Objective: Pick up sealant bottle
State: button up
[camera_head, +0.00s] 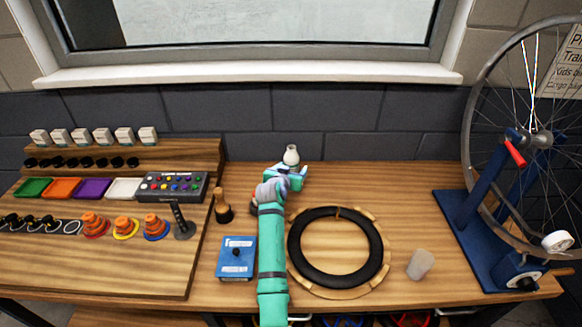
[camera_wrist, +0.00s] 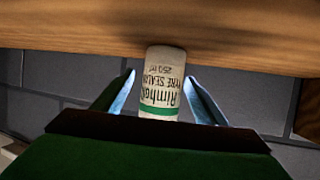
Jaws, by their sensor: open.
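The sealant bottle (camera_head: 291,155) is white and stands near the back of the bench, just beyond my gripper (camera_head: 291,174). In the wrist view the bottle (camera_wrist: 162,80) appears upside down, with a "Rimhold tyre sealant 250 ml" label and a green band. The open fingers of my gripper (camera_wrist: 159,77) show to its left and right, with a gap visible on each side. The part of the bottle nearest my palm is hidden behind the gripper body.
A tyre ring (camera_head: 378,250) on a round wooden board lies right of my arm. A brown-topped dark bottle (camera_head: 223,207) and a blue box (camera_head: 237,264) are to its left. A grey cup (camera_head: 420,264) and a wheel stand (camera_head: 475,245) are at right. Open bench lies right of the sealant bottle.

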jog(key=shift+w+f, duration=0.2)
jog(key=shift+w, duration=0.25)
jog(key=c, duration=1.2)
jog(key=shift+c, duration=0.3)
jog(key=shift+r, duration=0.25)
jog(key=shift+r, duration=1)
jog(key=s+r, duration=0.1)
jog(key=r, duration=0.1)
jog(key=s+r, duration=0.4)
jog(key=shift+a+r, duration=0.1)
jog(key=shift+r, duration=0.2)
send_near(294, 155)
jog(key=shift+s+d+r, duration=0.25)
jog(key=shift+s, duration=0.3)
jog(key=shift+s+d+r, duration=0.25)
jog(key=shift+s, duration=0.3)
jog(key=shift+s+d+r, duration=0.25)
jog(key=shift+s, duration=0.25)
